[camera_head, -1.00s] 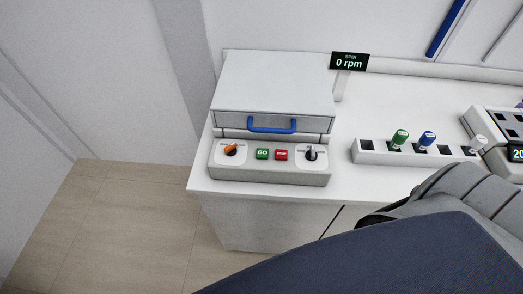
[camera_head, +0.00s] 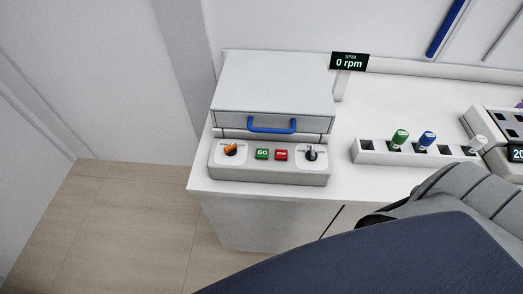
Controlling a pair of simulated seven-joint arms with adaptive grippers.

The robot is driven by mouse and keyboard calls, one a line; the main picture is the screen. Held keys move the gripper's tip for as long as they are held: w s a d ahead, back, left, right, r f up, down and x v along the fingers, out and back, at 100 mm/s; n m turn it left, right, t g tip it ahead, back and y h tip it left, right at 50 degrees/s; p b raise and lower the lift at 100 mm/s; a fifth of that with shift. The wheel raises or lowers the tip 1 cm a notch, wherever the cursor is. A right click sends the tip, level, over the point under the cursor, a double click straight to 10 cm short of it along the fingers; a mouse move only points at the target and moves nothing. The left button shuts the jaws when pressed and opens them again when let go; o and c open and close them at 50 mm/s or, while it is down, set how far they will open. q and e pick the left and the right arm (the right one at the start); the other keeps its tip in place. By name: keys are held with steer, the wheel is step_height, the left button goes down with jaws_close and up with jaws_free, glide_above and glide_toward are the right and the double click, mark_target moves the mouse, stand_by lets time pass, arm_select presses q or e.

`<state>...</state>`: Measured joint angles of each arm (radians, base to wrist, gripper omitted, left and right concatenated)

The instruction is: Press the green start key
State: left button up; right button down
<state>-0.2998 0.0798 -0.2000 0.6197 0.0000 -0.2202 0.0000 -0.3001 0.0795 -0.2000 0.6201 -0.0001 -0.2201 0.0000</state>
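The green start key (camera_head: 262,154), marked GO, sits on the front panel of a white box-shaped machine (camera_head: 276,82) with a blue handle. A red STOP key (camera_head: 281,155) is just to its right. Neither gripper shows in the head view. Nothing touches or covers the green key.
A white rack (camera_head: 372,153) with green-capped, blue-capped and white-capped tubes stands right of the machine. Another device (camera_head: 498,133) is at the right edge. One of my arm links fills the lower right. Bare counter (camera_head: 350,116) lies between machine and rack.

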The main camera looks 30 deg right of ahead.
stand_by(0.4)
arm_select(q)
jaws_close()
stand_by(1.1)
